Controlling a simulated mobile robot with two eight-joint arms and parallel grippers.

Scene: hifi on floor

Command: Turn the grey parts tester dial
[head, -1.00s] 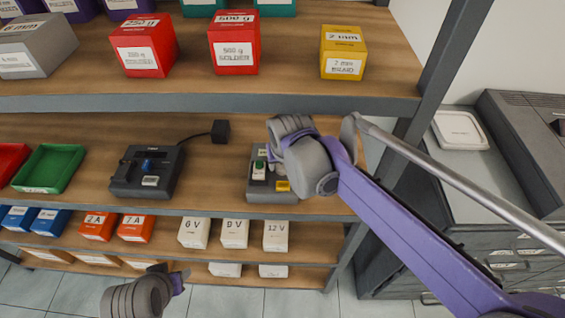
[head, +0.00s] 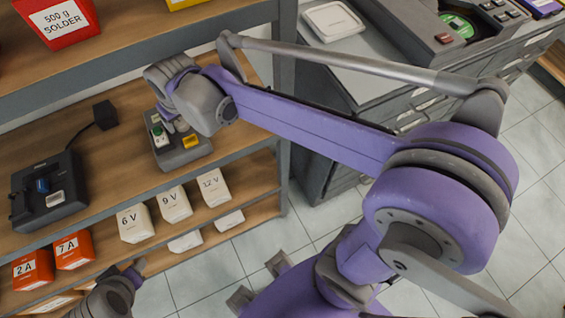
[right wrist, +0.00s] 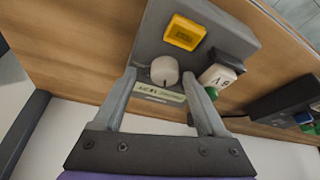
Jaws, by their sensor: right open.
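The parts tester (head: 166,160) is a dark grey box on the middle shelf. It has a yellow square (right wrist: 183,31) and a pale grey round dial (right wrist: 164,71) above a printed label. A white piece marked like "1 A" (right wrist: 216,76) sits beside the dial. My right gripper (right wrist: 160,76) is open in the right wrist view, with one finger on each side of the dial. I cannot tell whether the fingers touch it. In the head view my right wrist hides the dial.
A second dark device (head: 48,190) with a blue part stands left on the same shelf, with a black plug block (head: 105,115) behind it. White boxes (head: 174,204) and orange boxes (head: 75,250) line the shelf below. The upper shelf edge (head: 150,58) runs close above my wrist.

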